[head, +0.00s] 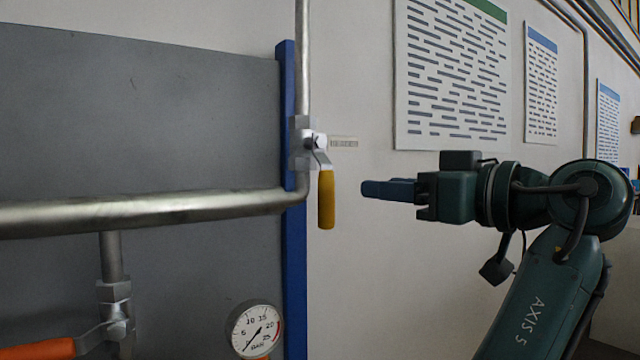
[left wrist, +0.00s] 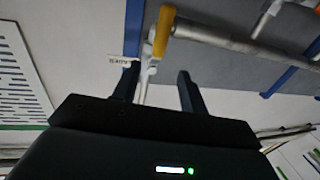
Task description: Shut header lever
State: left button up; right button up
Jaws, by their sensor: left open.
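A valve with a yellow-sleeved lever (head: 326,200) sits on the vertical pipe beside the blue post. The lever hangs straight down, roughly in line with that pipe. A small label (head: 343,142), too small to read, is right of the valve. My left gripper (head: 366,190) is to the right of the yellow lever, pointing at it, with a gap between. In the left wrist view my left gripper (left wrist: 158,70) is open, its fingers apart and empty, and the yellow lever (left wrist: 163,30) shows beyond the fingertips. My right gripper is not in view.
A horizontal pipe (head: 150,210) runs left from the valve's pipe before a grey panel (head: 140,110). A second valve with an orange lever (head: 38,349) is at lower left, near a pressure gauge (head: 254,328). Posters (head: 455,75) hang on the wall. Below the yellow lever is clear.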

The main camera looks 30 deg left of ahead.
aim_at(333, 184)
pick_arm(q)
jog(key=a, duration=0.4)
jog(key=w+a+p, duration=0.1)
jog(key=a, duration=0.3)
jog(key=w+a+p, duration=0.1)
jog(key=a, duration=0.2)
jog(key=shift+w+a, duration=0.2)
jog(key=shift+a, duration=0.2)
jog(key=shift+c, duration=0.5)
grip_shut()
